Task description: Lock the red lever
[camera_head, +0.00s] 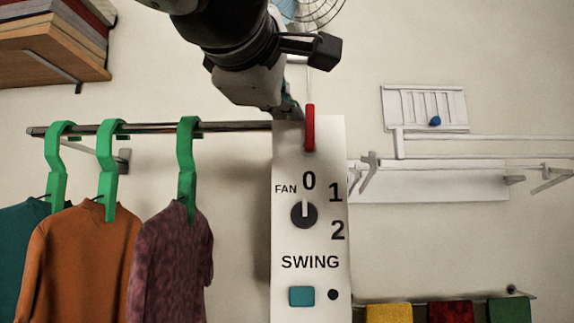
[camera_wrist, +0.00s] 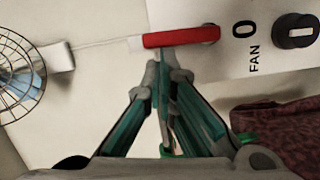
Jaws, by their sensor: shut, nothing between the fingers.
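The red lever (camera_head: 310,128) sits upright at the top edge of the white control panel (camera_head: 284,228). In the wrist view the red lever (camera_wrist: 181,37) lies across the picture just beyond my fingertips. My gripper (camera_wrist: 168,68) is shut with its tips together, right by the lever's side. I cannot tell whether the tips touch the lever. In the head view my gripper (camera_head: 290,108) is behind and left of the lever, partly hidden by my arm and the panel.
A rail (camera_head: 230,126) left of the panel carries green hangers (camera_head: 188,155) with clothes. The panel has a fan knob (camera_head: 304,214) and a teal swing button (camera_head: 301,296). A wire fan cage (camera_wrist: 20,75) and a white box (camera_wrist: 58,57) with a cord are nearby.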

